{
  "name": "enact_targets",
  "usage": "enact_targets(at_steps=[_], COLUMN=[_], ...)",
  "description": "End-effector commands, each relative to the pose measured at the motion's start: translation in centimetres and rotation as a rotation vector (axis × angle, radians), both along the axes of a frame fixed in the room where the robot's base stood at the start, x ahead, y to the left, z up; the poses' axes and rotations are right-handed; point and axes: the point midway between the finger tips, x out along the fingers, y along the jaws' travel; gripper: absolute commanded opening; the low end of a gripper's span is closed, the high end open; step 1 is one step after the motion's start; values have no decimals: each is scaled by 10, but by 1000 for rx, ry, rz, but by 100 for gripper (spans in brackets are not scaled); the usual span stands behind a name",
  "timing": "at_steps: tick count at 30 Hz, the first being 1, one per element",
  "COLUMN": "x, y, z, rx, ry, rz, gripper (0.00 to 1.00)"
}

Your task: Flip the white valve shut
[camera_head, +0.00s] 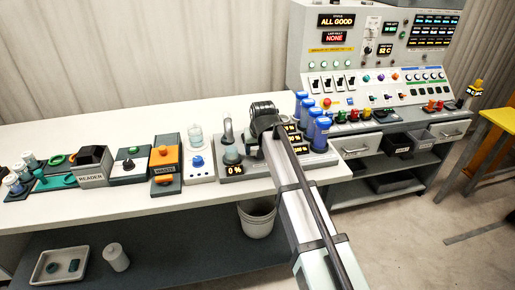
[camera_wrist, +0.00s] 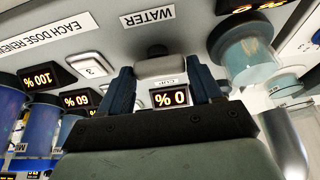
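A pale grey-white valve handle (camera_wrist: 158,67) with a dark pivot stands by the upside-down WATER label in the wrist view. My gripper (camera_wrist: 160,78) is open, with one dark blue finger on each side of the handle. The handle lies between or just beyond the fingertips; I cannot tell whether they touch it. In the head view my gripper (camera_head: 263,122) is over the dosing station (camera_head: 262,171), and the arm hides the valve there.
A 0 % display (camera_wrist: 170,97) sits just below the handle in the wrist view. A clear cup (camera_wrist: 250,62) stands close to the right finger. Several blue-capped cylinders (camera_head: 321,132) stand right of my gripper. An orange-topped WASTE box (camera_head: 165,157) is farther left.

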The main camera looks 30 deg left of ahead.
Motion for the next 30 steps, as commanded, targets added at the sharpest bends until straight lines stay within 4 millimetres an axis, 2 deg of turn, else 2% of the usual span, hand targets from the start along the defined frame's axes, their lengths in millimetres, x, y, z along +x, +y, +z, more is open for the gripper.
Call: enact_targets(at_steps=[1,7,17,23,30], x=[0,0,-1,-8,-19], y=[0,0,-1,-8,-19], z=[0,0,4,26,64], rx=[0,-1,-1,2,2], ry=[0,-1,-1,-3,-3], rz=[0,2,2,2,2], gripper=[69,87,87,87,87])
